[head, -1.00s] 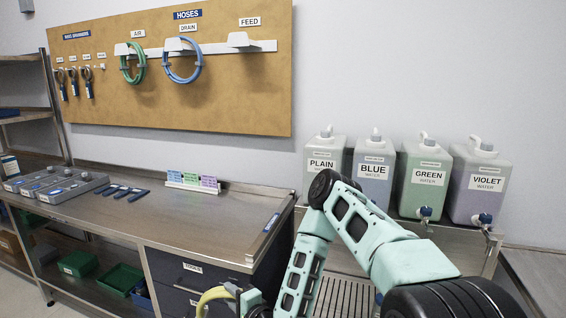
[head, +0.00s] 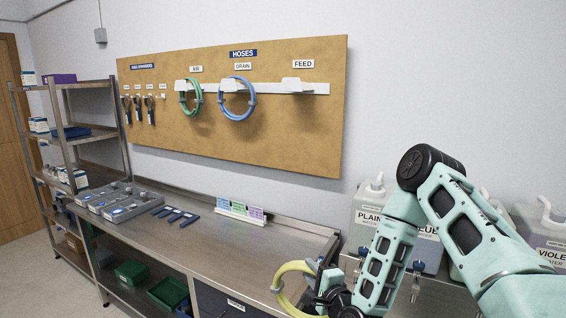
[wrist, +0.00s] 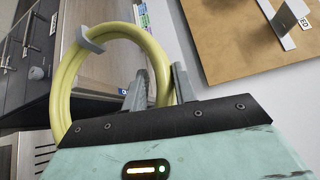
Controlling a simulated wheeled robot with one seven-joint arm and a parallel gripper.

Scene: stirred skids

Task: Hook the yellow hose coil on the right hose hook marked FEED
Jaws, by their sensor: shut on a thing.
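The yellow hose coil (head: 290,292) is in my gripper, low at the front right of the bench in the head view. In the wrist view the coil (wrist: 72,88) hangs between the fingers of my gripper (wrist: 158,85), with a grey tie on its upper left. My gripper is shut on the coil's side. The FEED hook (head: 297,85) is on the white rail at the right of the pegboard, under the FEED label (head: 303,64), and is empty. My gripper is well below and apart from it.
A green coil (head: 183,98) hangs on the AIR hook and a blue coil (head: 252,100) on the DRAIN hook. The steel bench (head: 190,240) carries grey trays and coloured cards (head: 240,211). Water jugs (head: 368,205) stand at the right behind my arm.

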